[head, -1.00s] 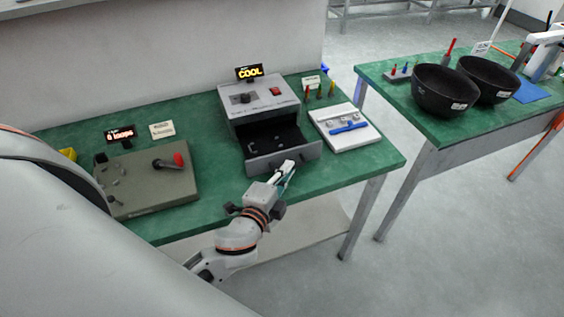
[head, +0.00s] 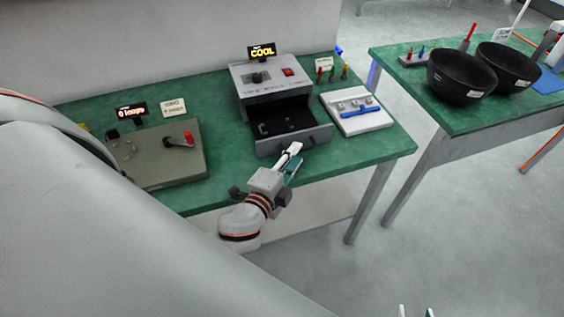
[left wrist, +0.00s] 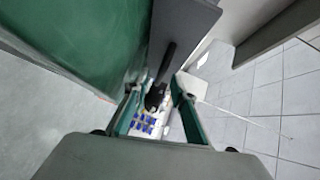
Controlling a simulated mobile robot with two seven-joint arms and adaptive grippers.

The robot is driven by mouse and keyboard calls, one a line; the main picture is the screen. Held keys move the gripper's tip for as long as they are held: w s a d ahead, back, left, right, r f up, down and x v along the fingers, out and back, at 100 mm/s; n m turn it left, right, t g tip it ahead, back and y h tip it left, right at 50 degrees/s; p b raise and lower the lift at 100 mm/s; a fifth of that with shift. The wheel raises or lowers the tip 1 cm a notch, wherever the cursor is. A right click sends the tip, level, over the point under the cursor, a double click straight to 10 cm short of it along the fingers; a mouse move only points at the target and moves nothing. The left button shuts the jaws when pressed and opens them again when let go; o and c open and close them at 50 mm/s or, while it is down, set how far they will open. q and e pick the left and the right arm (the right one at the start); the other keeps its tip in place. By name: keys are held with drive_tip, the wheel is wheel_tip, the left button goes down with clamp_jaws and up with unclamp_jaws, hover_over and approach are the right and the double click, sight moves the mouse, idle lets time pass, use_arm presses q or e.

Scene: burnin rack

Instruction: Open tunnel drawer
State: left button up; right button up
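The tunnel unit is a grey box (head: 262,76) with a lit "COOL" sign, on the green bench in the head view. Its dark drawer (head: 290,119) is pulled out toward me, and the inside shows. My left gripper (head: 291,157) is just in front of the drawer front (head: 303,139), right of its middle. In the left wrist view its teal fingers (left wrist: 157,98) are apart, with the dark handle (left wrist: 162,72) of the grey front panel (left wrist: 184,30) reaching between them. I cannot tell whether they touch it. My right gripper's tips (head: 416,311) show apart at the bottom edge.
A grey-green box with a red-tipped lever (head: 160,153) stands to the left on the bench. A white tray with a blue bar (head: 361,122) lies right of the drawer. A second table holds black bowls (head: 461,77). The floor between the tables is clear.

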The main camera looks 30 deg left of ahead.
use_arm(q)
drive_tip(key=s+r, duration=0.1)
drive_tip(key=s, duration=0.9)
drive_tip(key=shift+d+r, duration=0.25)
drive_tip(key=shift+d, duration=0.1)
drive_tip(key=shift+s, duration=0.15)
use_arm(e)
drive_tip(key=shift+s, duration=0.1)
